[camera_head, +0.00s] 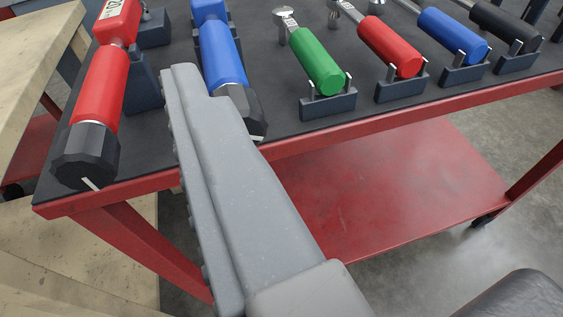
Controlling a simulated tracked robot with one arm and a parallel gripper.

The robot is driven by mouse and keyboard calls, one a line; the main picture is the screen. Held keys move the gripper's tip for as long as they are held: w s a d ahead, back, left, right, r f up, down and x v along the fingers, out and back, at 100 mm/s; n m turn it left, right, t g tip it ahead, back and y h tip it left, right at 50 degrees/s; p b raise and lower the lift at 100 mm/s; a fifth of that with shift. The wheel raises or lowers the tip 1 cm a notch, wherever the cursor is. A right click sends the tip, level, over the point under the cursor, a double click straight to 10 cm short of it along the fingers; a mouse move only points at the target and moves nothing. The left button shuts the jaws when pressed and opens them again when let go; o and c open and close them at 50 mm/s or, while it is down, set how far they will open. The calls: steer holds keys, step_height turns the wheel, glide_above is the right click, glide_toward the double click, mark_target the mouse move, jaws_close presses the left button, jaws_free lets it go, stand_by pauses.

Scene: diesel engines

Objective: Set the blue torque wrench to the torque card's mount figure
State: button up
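The blue torque wrench (222,55) lies at the top, left of centre, on the dark mat of a red cart. Its blue grip runs down to a black knob (254,118) near the cart's front edge. My gripper (185,78) shows as a long grey finger across the middle. Its tip overlaps the left side of the blue wrench and hides part of the knob. I cannot tell whether it touches, or whether the gripper is open or shut. The wrench's scale and the torque card are not in view.
A red torque wrench (100,90) with a black knob lies at the left. Green (318,62), red (390,47), blue (452,33) and black (505,27) handled tools stand in holders to the right. The cart's red edge (400,120) crosses the view. A wooden surface is at far left.

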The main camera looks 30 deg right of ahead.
steer(key=s+d+f+h, duration=0.3)
steer(key=f, duration=0.4)
steer(key=shift+t, duration=0.3)
steer(key=x, duration=0.9)
steer(key=f+p+x, duration=0.1)
steer(key=x, duration=0.4)
steer(key=shift+s+d, duration=0.1)
steer(key=shift+d, duration=0.2)
steer(key=c, duration=1)
